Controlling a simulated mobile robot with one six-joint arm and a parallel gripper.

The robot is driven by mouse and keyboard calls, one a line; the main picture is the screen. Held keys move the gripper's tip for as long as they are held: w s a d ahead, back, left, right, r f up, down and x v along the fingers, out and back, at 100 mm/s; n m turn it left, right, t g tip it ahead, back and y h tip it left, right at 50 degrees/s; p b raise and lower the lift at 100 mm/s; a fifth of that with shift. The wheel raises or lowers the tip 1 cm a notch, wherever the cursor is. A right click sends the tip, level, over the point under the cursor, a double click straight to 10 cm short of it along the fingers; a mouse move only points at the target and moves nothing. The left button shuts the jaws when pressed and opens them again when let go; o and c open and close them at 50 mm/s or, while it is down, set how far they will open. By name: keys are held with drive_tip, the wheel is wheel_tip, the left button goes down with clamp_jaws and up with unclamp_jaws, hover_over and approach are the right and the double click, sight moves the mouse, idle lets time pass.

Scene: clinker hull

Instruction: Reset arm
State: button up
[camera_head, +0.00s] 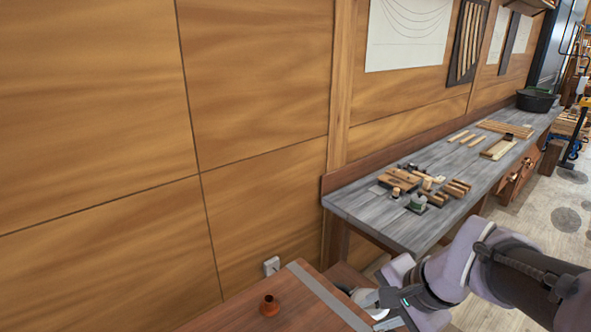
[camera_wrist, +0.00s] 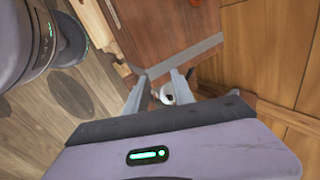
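My gripper (camera_head: 376,310) hangs at the right end of the near wooden table, at the lower middle of the head view. My arm reaches in from the right of the head view.
The near brown table (camera_head: 235,318) has a grey strip (camera_head: 328,297) across it and a small copper-coloured flanged piece (camera_head: 269,306). A long grey workbench (camera_head: 432,187) along the wall holds wooden tools, several slats and a black basin (camera_head: 535,101). Open floor lies at right.

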drive_tip(key=s+a+r+n+t+h+b, duration=0.1)
drive_tip(key=s+a+r+n+t, duration=0.3)
drive_tip(key=s+n, duration=0.5)
wheel_tip(320, 180, down, 13)
drive_tip(key=s+m+g+b, duration=0.1)
drive_tip(key=s+g+b, duration=0.1)
drive_tip(key=b, duration=0.9)
drive_tip(key=shift+s+a+m+g, duration=0.3)
drive_tip(key=shift+s+a+g, duration=0.1)
drive_tip(key=shift+a, duration=0.05)
